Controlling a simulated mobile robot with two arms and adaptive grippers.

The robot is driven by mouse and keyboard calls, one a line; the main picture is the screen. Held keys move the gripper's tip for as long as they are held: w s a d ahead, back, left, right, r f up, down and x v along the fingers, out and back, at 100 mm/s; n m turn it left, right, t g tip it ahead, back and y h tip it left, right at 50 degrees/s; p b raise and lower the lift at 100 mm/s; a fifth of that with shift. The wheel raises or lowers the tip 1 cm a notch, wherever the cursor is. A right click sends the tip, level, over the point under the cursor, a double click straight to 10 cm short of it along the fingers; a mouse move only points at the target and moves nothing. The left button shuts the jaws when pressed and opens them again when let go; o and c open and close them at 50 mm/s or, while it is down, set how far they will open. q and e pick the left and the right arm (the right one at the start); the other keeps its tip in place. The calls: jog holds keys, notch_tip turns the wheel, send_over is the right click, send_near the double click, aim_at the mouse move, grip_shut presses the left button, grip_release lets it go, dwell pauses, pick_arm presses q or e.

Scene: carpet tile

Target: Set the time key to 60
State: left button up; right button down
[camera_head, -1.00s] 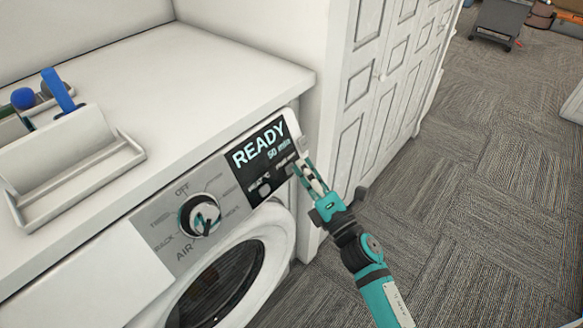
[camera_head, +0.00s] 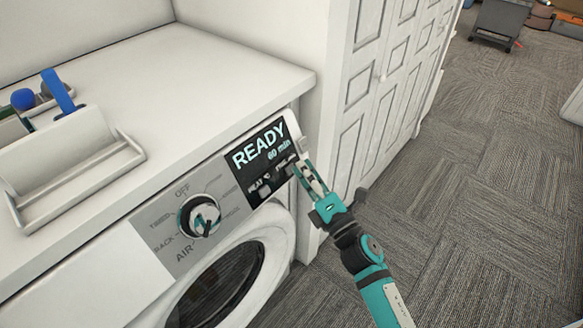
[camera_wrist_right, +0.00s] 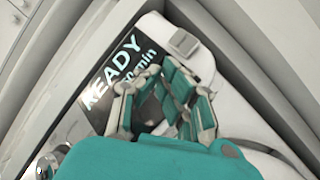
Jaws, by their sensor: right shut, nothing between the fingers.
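The dryer's dark display (camera_head: 261,154) reads READY with 60 min below it; it shows partly in the right wrist view (camera_wrist_right: 113,75). Small keys (camera_head: 265,190) sit under the text, and my right gripper partly covers those at the right end. My right gripper (camera_head: 298,168) is shut and empty, its fingertips at the lower right of the display, at or very near the keys; contact cannot be told. In the right wrist view its fingers (camera_wrist_right: 150,85) hide part of the panel. My left gripper is not in view.
The dial (camera_head: 200,216) is left of the display, above the round door (camera_head: 225,285). A white counter (camera_head: 180,75) overhangs the panel and carries a white caddy (camera_head: 75,160) with blue-handled tools. A panelled cabinet door (camera_head: 375,90) stands to the right.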

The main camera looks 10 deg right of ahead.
jog(key=shift+s+d+r, duration=0.2)
jog(key=shift+s+d, duration=0.05)
jog(key=shift+s, duration=0.1)
jog(key=s+d+r+p, duration=0.2)
jog(key=s, duration=0.1)
jog(key=shift+s+d+r, duration=0.15)
jog(key=shift+s+d, duration=0.15)
jog(key=shift+d, duration=0.1)
dwell(1.2)
